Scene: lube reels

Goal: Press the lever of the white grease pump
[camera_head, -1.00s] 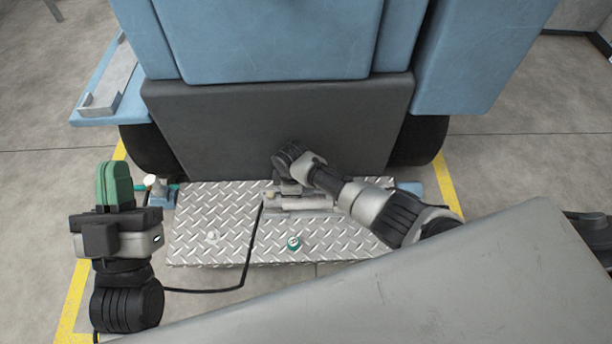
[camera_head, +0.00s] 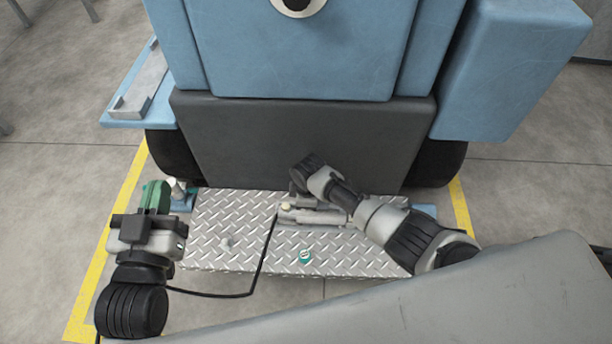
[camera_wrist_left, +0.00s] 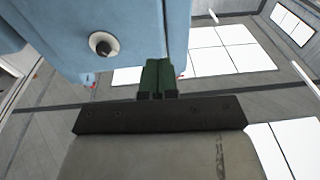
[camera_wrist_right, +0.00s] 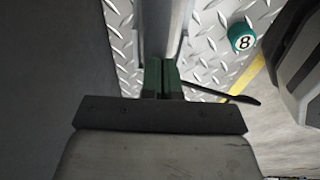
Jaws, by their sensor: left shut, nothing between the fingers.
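A pale grey-white pump-like cylinder (camera_head: 312,214) lies on the tread plate (camera_head: 240,215) with a black hose running from it. I take it for the grease pump; its lever is not clearly distinguishable. My right gripper is bent over it, its fingertips hidden in the head view. In the right wrist view its green fingers (camera_wrist_right: 163,72) are together, close in front of a grey metal bar (camera_wrist_right: 155,30); contact cannot be told. My left gripper (camera_head: 155,192) is shut and empty, left of the plate, beside a small white-topped fitting on a blue base (camera_head: 178,192).
A large blue machine (camera_head: 300,50) with a dark grey lower panel (camera_head: 300,135) stands behind the plate. A teal cap marked 8 (camera_head: 305,257) and a small pale piece (camera_head: 227,243) are on the plate. Yellow floor lines (camera_head: 100,265) flank it. The hose (camera_head: 262,262) crosses the front.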

